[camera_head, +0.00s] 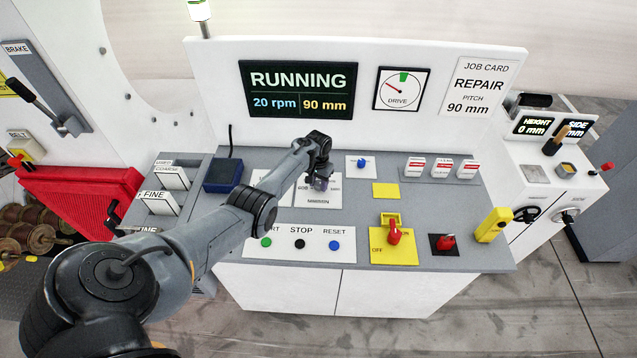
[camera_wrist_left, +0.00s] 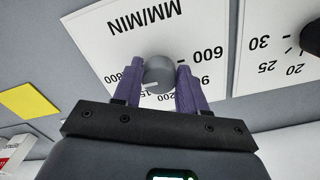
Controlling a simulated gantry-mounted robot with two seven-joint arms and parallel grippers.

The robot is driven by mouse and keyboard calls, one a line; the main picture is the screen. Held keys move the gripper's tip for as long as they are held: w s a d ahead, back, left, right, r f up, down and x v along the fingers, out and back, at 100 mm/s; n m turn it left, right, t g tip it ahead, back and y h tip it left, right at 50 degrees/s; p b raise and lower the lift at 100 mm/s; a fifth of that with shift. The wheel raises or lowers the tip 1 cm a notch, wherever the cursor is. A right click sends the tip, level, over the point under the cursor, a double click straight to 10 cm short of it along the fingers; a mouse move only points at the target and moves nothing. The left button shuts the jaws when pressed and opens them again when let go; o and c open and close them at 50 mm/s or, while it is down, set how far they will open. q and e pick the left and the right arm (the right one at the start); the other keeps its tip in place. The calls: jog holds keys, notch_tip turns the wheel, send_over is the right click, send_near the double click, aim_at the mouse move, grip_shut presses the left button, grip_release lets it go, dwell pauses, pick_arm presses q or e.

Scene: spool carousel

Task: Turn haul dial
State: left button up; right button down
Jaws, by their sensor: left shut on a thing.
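The haul dial is a grey round knob (camera_wrist_left: 158,73) on a white plate marked MM/MIN (camera_wrist_left: 118,38), with numbers such as 150, 200 and 600 around it. My left gripper (camera_wrist_left: 160,68) is shut on the knob, with one purple finger on each side of it. A pale pointer line shows on the knob, facing the 150 and 200 side. In the head view my left gripper (camera_head: 318,184) reaches down onto the console at that plate (camera_head: 320,199), and the knob is hidden behind it. My right gripper is not in view.
The console screen (camera_head: 298,90) reads RUNNING, 20 rpm, 90 mm. A drive gauge (camera_head: 402,89) and a REPAIR job card (camera_head: 479,86) are beside it. START, STOP and RESET buttons (camera_head: 300,244) lie in front of the gripper. A red switch (camera_head: 394,233) stands to the right.

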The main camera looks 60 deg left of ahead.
aim_at(319, 184)
pick_arm(q)
jog(key=o, duration=1.1)
jog(key=shift+c, duration=0.2)
jog(key=shift+r, duration=0.15)
jog(key=shift+r, duration=0.3)
notch_tip(319, 184, up, 10)
jog(key=p, duration=0.2)
jog(key=shift+s, duration=0.1)
